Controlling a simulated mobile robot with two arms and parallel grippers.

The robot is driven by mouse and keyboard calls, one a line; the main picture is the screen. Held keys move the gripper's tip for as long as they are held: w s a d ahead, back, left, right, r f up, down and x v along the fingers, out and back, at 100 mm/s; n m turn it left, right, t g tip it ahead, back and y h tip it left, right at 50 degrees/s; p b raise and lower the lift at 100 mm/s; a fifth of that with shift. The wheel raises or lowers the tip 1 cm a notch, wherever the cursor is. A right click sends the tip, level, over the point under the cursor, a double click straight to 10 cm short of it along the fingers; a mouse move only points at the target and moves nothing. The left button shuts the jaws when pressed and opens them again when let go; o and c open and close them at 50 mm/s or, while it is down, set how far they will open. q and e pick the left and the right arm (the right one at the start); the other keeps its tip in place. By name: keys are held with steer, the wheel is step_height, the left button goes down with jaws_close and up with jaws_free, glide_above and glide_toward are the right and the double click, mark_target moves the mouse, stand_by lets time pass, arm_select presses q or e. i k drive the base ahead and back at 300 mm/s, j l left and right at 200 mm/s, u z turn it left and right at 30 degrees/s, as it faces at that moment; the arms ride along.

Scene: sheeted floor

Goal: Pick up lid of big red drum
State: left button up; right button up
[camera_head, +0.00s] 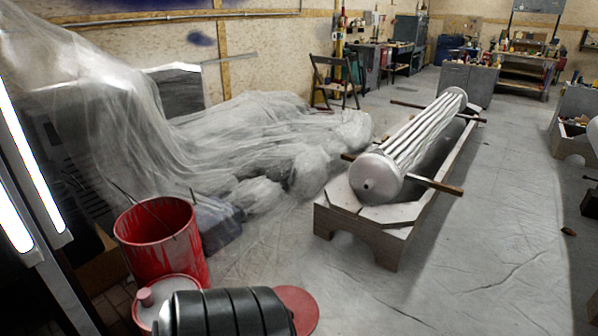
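The big red drum (160,243) stands open at the lower left, with a thin wire handle over its rim and pale streaks down its side. A flat, round red disc (299,307) shows at the bottom edge, to the right of the drum. It looks like a lid, but a dark ribbed cylinder covers its left part, and I cannot tell what it rests on. Neither of my grippers is in view.
A smaller red and white container (178,284) stands just in front of the drum. Plastic sheeting (240,130) covers bulky things behind it. A wooden stand (372,226) holds a metal tube bundle (412,145). The sheeted floor (480,265) at right is mostly clear.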

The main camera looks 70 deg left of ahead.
mark_target(301, 308)
steer(key=i+l+u, duration=0.25)
steer(key=i, duration=0.25)
steer(key=i+l+u, duration=0.3)
steer(key=i, duration=0.15)
steer(key=i+j+u, duration=0.15)
steer(key=i+u, duration=0.3)
steer(key=i+l+u, duration=0.1)
steer(key=i+u, duration=0.4)
steer(key=i, duration=0.2)
steer(key=i+l+u, duration=0.3)
steer(key=i+u, duration=0.15)
steer(key=i, duration=0.1)
